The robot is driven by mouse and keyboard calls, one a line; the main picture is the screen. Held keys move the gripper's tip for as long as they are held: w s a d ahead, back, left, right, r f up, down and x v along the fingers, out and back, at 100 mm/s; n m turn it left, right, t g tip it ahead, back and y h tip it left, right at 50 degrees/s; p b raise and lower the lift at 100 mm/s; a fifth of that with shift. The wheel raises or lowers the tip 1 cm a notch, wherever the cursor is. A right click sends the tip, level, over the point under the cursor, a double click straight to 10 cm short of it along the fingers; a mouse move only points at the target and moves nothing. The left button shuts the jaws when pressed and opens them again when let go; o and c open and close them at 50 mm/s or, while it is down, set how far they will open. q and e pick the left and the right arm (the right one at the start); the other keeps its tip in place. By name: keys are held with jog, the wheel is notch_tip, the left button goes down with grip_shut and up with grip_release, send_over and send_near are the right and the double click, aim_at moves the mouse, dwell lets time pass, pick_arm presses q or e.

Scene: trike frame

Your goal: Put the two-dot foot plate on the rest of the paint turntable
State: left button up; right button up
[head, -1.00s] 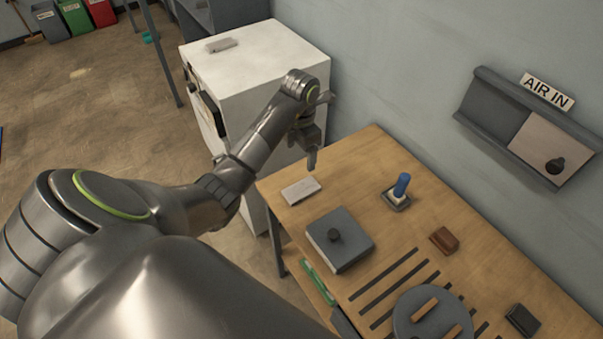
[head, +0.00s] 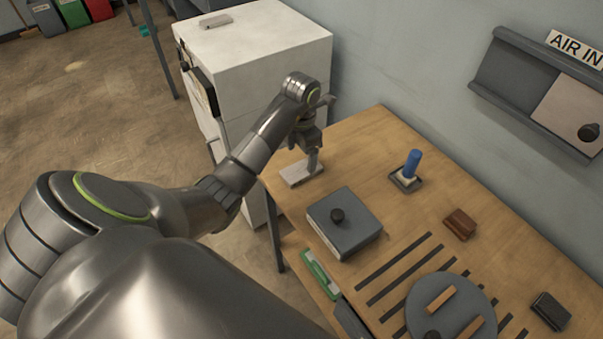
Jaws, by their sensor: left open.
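A light grey flat plate (head: 296,176) lies on the wooden table near its far left corner. A similar light plate (head: 215,21) lies on top of the white cabinet. Dots cannot be made out on either, so I cannot tell which is the two-dot foot plate. My left gripper (head: 314,168) is open, its fingers pointing down at the right end of the table plate; I cannot tell whether they touch it. The round grey turntable (head: 470,294), with wooden strips (head: 441,299) on it, is at the lower right. My right gripper is not in view.
A dark square block with a knob (head: 344,225) stands between the plate and the turntable. A blue-handled tool (head: 411,165), a brown block (head: 460,224) and a dark block (head: 551,311) sit farther right. Dark strips (head: 398,268) lie beside the turntable. The white cabinet (head: 260,50) stands behind.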

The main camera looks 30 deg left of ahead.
aim_at(303, 168)
pick_arm(q)
jog(key=shift+d+f+b, duration=0.1)
jog(key=shift+f+b, duration=0.3)
jog(key=shift+f, duration=0.5)
jog(key=shift+d+f+p, duration=0.1)
jog(key=shift+f+p, duration=0.7)
jog(key=shift+f, duration=0.65)
jog(key=shift+w, duration=0.1)
jog(key=c, duration=1.3)
notch_tip(303, 168, up, 6)
jog(key=shift+f, duration=0.25)
jog(key=shift+c, duration=0.2)
jog(key=shift+r+p, duration=2.3)
jog(key=shift+p, duration=0.1)
